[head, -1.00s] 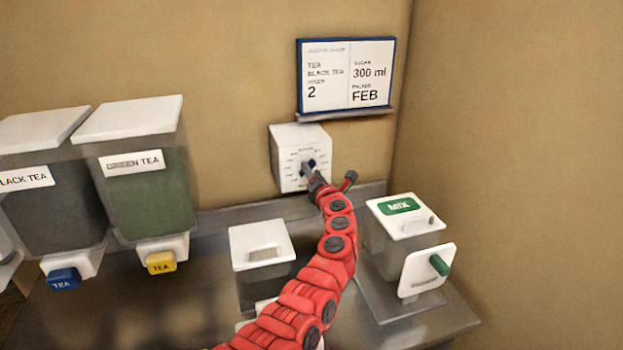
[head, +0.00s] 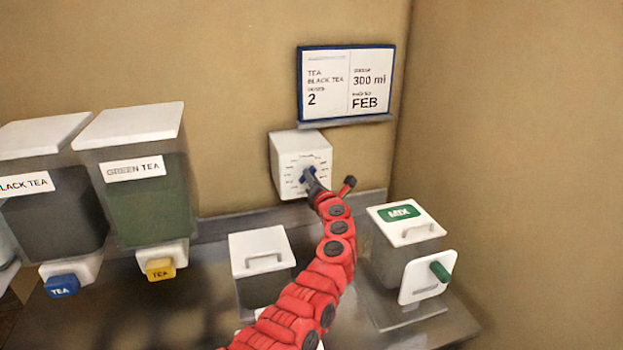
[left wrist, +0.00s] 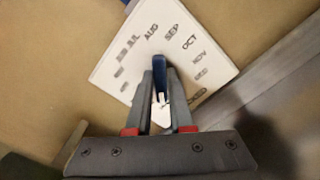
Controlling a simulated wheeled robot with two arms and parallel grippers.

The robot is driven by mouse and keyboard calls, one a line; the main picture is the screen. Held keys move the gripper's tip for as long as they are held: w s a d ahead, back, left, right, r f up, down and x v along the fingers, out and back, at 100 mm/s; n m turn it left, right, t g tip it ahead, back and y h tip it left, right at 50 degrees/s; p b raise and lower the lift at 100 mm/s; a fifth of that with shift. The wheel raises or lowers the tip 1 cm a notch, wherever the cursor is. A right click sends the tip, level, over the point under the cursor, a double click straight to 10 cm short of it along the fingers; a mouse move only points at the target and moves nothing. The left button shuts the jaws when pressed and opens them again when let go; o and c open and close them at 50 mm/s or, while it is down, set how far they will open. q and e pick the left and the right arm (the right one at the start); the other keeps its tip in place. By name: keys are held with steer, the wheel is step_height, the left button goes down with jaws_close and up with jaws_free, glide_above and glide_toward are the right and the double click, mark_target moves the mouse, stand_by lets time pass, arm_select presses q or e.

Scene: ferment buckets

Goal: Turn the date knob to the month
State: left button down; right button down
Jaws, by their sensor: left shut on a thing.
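The date knob (head: 309,173) is a small blue knob on the front of a white dial box (head: 286,158) on the back wall. My left gripper (head: 312,183) is at the knob and shut on it. In the left wrist view the blue knob (left wrist: 159,72) stands between the two dark fingers (left wrist: 162,92). Month labels ring the dial plate (left wrist: 205,45); AUG, SEP and OCT are readable there, others are blurred. I cannot tell which month the knob marks. The card (head: 346,84) above reads black tea, 2, 300 ml and FEB. My right gripper is not in view.
Black tea (head: 50,205) and green tea (head: 150,205) dispensers stand at left, with blue (head: 62,286) and yellow (head: 160,269) tabs. A white-lidded container (head: 262,250) stands left of my arm. A MIX unit (head: 402,245) with a green handle (head: 440,271) stands right.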

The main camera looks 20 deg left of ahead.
arm_select(q)
steer(key=m+p, duration=0.4)
steer(key=m, duration=0.1)
steer(key=shift+f, duration=0.1)
steer(key=c, duration=0.8)
jaws_free()
steer(key=shift+d, duration=0.1)
